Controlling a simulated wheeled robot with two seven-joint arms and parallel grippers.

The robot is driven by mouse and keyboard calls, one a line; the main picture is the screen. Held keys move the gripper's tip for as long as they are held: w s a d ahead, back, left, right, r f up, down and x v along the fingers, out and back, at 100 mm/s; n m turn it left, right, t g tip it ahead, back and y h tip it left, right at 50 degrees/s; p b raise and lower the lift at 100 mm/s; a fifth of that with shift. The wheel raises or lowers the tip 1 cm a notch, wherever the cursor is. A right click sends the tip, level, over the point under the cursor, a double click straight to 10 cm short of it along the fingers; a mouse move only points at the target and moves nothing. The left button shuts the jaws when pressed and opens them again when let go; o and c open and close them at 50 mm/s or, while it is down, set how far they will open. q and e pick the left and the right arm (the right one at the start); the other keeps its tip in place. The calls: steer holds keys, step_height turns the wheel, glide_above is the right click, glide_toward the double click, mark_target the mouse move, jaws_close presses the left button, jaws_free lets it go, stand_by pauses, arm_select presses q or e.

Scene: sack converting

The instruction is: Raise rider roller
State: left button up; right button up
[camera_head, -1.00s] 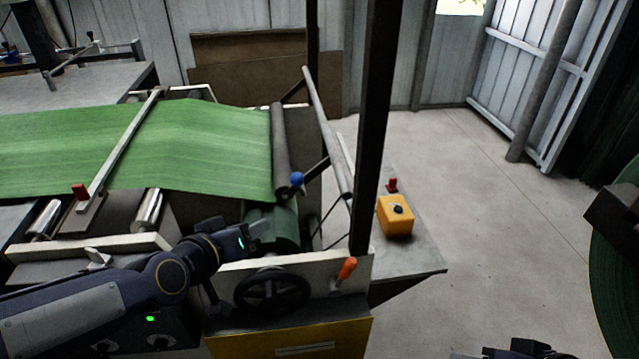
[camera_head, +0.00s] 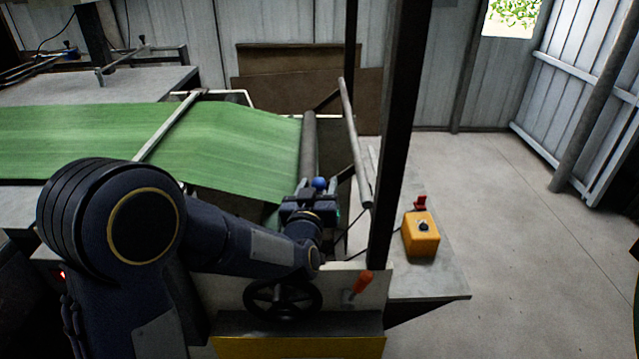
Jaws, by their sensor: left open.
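A dark roller (camera_head: 309,145) lies across the end of the green sheet (camera_head: 230,145). A thinner grey bar (camera_head: 354,145) slants beside it on the right; I cannot tell for certain which of them is the rider roller. A blue ball knob (camera_head: 320,183) shows near the dark roller's near end. My left gripper (camera_head: 311,193) is open right at the knob, seen from behind. Its fingers are mostly hidden by its own body, so I cannot tell whether they touch the knob. My right gripper is out of view.
A dark upright post (camera_head: 399,130) stands right of the rollers. A yellow button box (camera_head: 421,234) sits on the grey side plate. Open floor lies to the right.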

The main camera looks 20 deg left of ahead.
arm_select(q)
steer(key=shift+w, duration=0.65)
jaws_close()
steer(key=shift+a+r, duration=0.1)
